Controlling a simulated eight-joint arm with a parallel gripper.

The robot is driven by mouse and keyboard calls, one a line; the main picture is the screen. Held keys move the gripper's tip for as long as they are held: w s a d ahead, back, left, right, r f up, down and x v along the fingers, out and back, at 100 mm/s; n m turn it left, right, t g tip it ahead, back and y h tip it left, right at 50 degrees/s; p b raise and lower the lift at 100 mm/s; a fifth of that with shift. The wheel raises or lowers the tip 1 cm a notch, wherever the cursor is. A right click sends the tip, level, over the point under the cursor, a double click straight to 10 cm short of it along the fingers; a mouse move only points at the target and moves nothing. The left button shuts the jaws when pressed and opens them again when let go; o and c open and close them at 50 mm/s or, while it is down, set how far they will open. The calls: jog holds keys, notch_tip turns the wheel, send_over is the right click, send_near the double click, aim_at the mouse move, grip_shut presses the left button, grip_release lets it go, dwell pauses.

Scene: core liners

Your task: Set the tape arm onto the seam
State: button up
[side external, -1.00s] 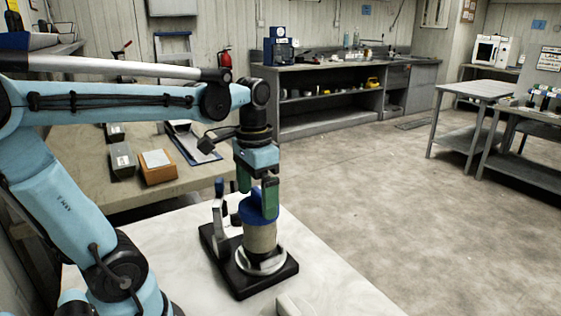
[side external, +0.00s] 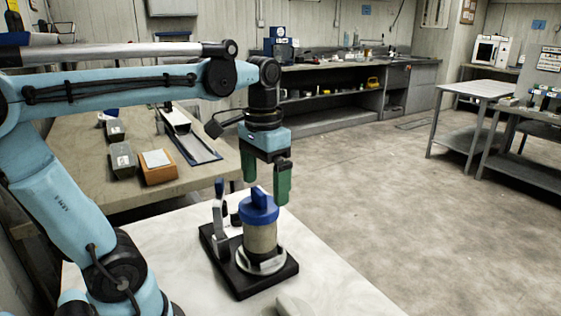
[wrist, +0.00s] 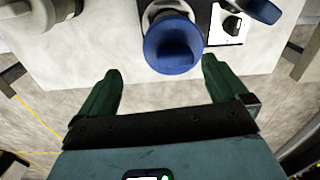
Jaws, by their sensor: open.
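A core liner (side external: 261,238) stands upright in a pale ring on a black base plate (side external: 236,280), with a blue cap (side external: 259,208) on top. The cap also shows in the wrist view (wrist: 173,45). A pale grey upright arm with a dark blue tip (side external: 219,212), probably the tape arm, stands on the base left of the liner. My gripper (side external: 267,184) is above the cap with its green fingers pointing down. In the wrist view my gripper (wrist: 162,70) is open and empty, its fingers spread and apart from the cap. The seam cannot be made out.
The base stands on a white tabletop (side external: 340,290). A pale rounded object (side external: 293,304) lies near its front edge. Behind is a workbench (side external: 90,180) with an orange-brown box (side external: 158,168), grey boxes and a tray (side external: 190,140). Open floor lies right.

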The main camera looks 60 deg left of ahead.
jog(key=s+a+r+n, duration=0.1)
jog(key=a+r+n, duration=0.4)
jog(key=n, duration=0.2)
jog(key=shift+s+a+r+n, duration=0.2)
jog(key=shift+r+n, duration=0.1)
